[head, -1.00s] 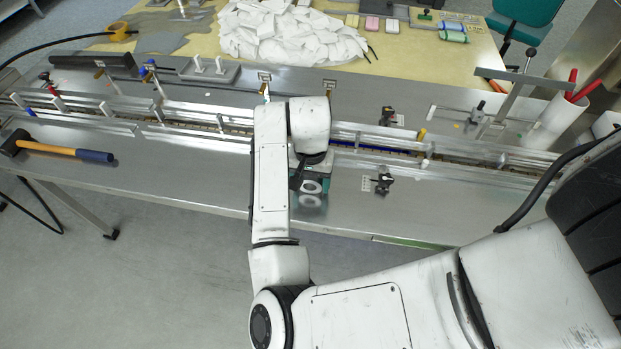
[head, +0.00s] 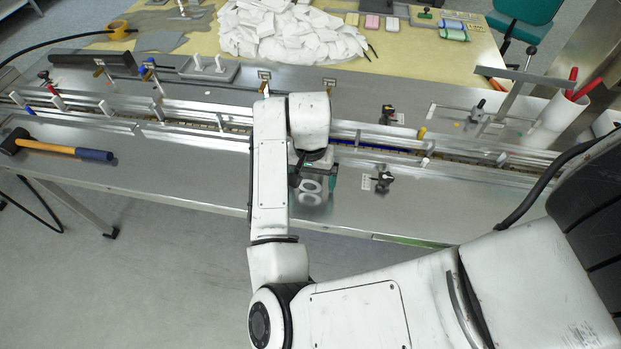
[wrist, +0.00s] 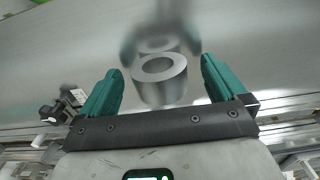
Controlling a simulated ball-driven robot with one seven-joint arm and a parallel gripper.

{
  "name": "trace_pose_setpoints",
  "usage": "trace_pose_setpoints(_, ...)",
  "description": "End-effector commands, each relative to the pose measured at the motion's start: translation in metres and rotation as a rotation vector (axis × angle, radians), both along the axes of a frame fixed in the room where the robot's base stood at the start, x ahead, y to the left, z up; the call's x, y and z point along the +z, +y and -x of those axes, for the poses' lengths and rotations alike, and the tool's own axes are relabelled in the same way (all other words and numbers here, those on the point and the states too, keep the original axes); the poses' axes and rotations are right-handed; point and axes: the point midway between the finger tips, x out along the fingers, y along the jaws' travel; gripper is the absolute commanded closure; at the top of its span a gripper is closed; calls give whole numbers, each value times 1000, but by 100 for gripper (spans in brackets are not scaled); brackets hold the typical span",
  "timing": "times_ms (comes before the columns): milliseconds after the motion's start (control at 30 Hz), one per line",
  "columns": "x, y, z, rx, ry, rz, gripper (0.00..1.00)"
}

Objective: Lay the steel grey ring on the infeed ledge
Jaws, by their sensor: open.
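The steel grey ring (head: 311,185) lies flat on the bare steel front strip (head: 215,185) of the machine table, just in front of the conveyor rails. The wrist view shows the ring (wrist: 159,68) whole, with its hole and its mirror image in the shiny steel. My gripper (wrist: 161,78) is open, with one teal finger on each side of the ring and a visible gap to each. In the head view my gripper (head: 318,178) is over the ring, partly hidden by my arm. I cannot tell which part of the steel is the infeed ledge.
Conveyor rails (head: 195,138) run across behind the ring. A small black clamp (head: 382,181) stands to the right on the strip. A hammer (head: 65,151) lies far left. A white heap (head: 290,32) is on the back table.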

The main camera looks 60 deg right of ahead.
Motion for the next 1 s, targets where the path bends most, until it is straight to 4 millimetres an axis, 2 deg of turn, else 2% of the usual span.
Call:
trace_pose_setpoints(300, 59, -1, -1, -3, -5, 1, 2)
trace_pose_setpoints(500, 90, 0, -1, -3, -4, 0, 2)
trace_pose_setpoints(700, 100, 0, 0, -1, -1, 1, 2)
trace_pose_setpoints(1000, 100, 0, 0, 0, 0, 1, 2)
